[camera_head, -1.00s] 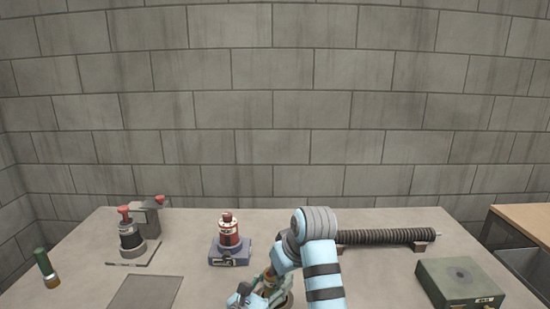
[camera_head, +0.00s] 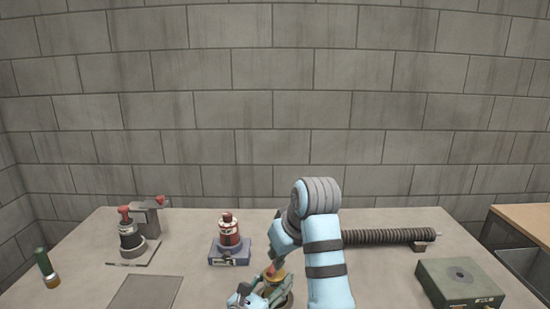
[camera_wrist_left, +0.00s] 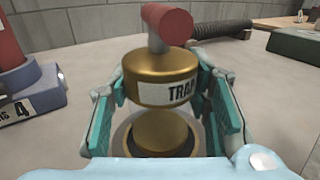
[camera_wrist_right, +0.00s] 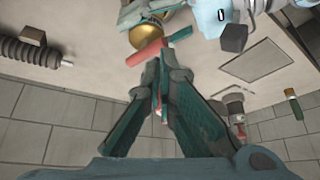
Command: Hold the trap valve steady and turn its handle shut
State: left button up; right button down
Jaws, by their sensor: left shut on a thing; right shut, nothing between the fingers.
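The trap valve (camera_wrist_left: 160,80) has a brass body with a white label reading TRAP and a red handle (camera_wrist_left: 167,24) on top. My left gripper (camera_wrist_left: 162,92) is shut on the brass body, one finger on each side, and the valve looks upright on a round base (camera_wrist_left: 127,135). In the head view the brass body (camera_head: 274,281) shows partly between my arms. In the right wrist view my right gripper (camera_wrist_right: 162,68) is shut and empty, its tips close beside the red handle (camera_wrist_right: 146,52). I cannot tell whether they touch it.
A red-and-white canister (camera_head: 229,236) stands on a blue-grey base behind left. Further left are a dark red-topped device (camera_head: 130,240), a flat grey plate (camera_head: 145,292) and a green cylinder (camera_head: 45,268). A ribbed tube (camera_head: 390,237) and a green box (camera_head: 460,282) are on the right.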

jog(key=w+d+r, duration=0.1)
jog(key=w+d, duration=0.1)
jog(key=d, duration=0.2)
notch_tip(320, 180, down, 7)
jog(key=shift+r, duration=0.15)
dwell(0.4)
jog(key=shift+w+a, duration=0.25)
jog(key=shift+a, duration=0.35)
dwell(0.7)
jog(key=shift+s+a, duration=0.2)
jog(key=shift+s, duration=0.05)
dwell(0.3)
jog(key=shift+s+a, duration=0.2)
jog(key=shift+a, duration=0.05)
jog(key=shift+s+a, duration=0.2)
jog(key=shift+a, duration=0.15)
jog(key=shift+a, duration=0.1)
